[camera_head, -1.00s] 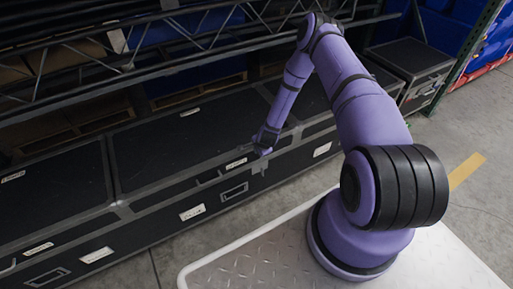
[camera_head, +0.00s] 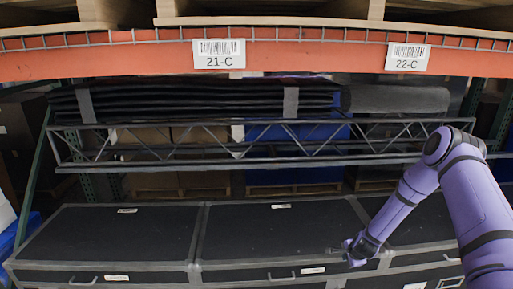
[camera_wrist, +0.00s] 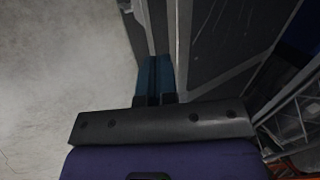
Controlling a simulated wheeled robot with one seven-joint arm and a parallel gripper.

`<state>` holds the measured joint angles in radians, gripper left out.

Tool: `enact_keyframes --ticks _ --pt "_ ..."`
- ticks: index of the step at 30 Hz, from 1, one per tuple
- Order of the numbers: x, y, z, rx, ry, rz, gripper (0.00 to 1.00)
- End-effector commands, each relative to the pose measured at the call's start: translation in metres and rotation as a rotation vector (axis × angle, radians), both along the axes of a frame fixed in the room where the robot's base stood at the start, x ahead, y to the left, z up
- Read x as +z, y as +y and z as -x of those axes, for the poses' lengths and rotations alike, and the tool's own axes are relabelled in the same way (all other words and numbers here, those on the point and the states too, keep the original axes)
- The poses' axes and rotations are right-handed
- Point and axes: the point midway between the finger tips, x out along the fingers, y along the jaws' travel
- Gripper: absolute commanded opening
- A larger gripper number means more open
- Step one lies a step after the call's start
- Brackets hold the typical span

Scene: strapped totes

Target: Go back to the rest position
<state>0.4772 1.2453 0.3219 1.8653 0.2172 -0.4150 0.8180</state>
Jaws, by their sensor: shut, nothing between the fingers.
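My gripper (camera_head: 348,254) is at the end of my purple arm, near the front top edge of a black case (camera_head: 270,235) with grey edging. I cannot tell whether it touches the case. In the wrist view its fingers (camera_wrist: 155,65) are together with nothing between them, and the edge of a dark case (camera_wrist: 208,50) lies beyond and to the right, with grey floor at the left.
Another black case (camera_head: 110,235) stands at the left. Above the cases runs a grey metal truss (camera_head: 190,155) with folded black material (camera_head: 205,100) over it. An orange shelf beam (camera_head: 120,62) with labels crosses the top. Open floor (camera_wrist: 50,90) shows in the wrist view.

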Motion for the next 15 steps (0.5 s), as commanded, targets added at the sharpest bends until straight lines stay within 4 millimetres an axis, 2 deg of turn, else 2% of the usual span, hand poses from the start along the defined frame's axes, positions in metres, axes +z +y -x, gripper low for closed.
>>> enact_keyframes --ticks 1,6,15 --pt "0.022 0.001 -0.007 0.037 -0.007 0.016 0.00" --pt "0.090 0.005 -0.019 0.166 -0.012 0.068 0.00" --pt "0.207 0.020 -0.019 0.380 -0.011 0.167 0.00"
